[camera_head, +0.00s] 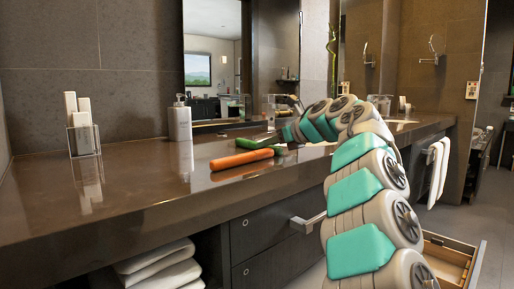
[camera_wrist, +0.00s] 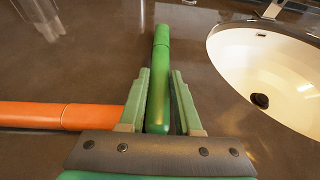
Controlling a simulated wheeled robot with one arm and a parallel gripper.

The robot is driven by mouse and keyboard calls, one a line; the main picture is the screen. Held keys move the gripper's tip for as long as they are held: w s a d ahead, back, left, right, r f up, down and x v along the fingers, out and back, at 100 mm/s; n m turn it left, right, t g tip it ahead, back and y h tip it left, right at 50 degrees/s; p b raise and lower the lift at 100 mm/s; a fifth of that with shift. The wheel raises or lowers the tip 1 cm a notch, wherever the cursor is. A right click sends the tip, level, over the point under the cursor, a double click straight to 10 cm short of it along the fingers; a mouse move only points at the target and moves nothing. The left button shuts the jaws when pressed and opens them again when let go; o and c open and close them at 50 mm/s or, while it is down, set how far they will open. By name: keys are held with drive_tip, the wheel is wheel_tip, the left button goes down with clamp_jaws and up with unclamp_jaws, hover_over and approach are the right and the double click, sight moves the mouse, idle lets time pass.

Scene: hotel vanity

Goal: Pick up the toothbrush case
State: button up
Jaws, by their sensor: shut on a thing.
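A green tube-shaped toothbrush case (camera_wrist: 161,50) lies between the two fingers of my gripper (camera_wrist: 160,78) in the wrist view, and the fingers are shut on it. The case's near end reaches close to my palm. In the head view the green case (camera_head: 250,143) is at the counter, partly hidden by my gripper (camera_head: 283,141). An orange tube-shaped case (camera_wrist: 60,115) lies to the left of my gripper. It also shows in the head view (camera_head: 240,159), in front of the green one. I cannot tell whether the green case touches the counter.
A white sink basin (camera_wrist: 265,65) is to the right of my gripper. A soap dispenser (camera_head: 180,120) and a holder with white items (camera_head: 83,140) stand on the counter (camera_head: 110,195) to the left. Below, a drawer (camera_head: 450,262) stands open.

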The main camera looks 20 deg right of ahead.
clamp_jaws()
drive_tip(key=shift+r+p, duration=1)
drive_tip(key=shift+r, duration=0.9)
drive_tip(key=shift+s+f+b, duration=0.2)
drive_tip(key=shift+b, duration=0.15)
drive_tip(key=shift+s+a+b, duration=0.2)
drive_tip(key=shift+s+b, duration=0.1)
drive_tip(key=shift+s, duration=0.25)
drive_tip(key=shift+s+a+b, duration=0.15)
drive_tip(key=shift+s+b, duration=0.15)
drive_tip(key=shift+s, duration=0.25)
drive_tip(key=s+a, duration=0.1)
drive_tip(key=s, duration=0.2)
drive_tip(key=s+a+r+b, duration=0.1)
drive_tip(key=s, duration=0.3)
drive_tip(key=s+a+b, duration=0.1)
drive_tip(key=s, duration=0.3)
drive_tip(key=shift+s+a+r, duration=0.1)
drive_tip(key=shift+s+r, duration=0.15)
drive_tip(key=shift+s+a, duration=0.1)
drive_tip(key=shift+s, duration=0.6)
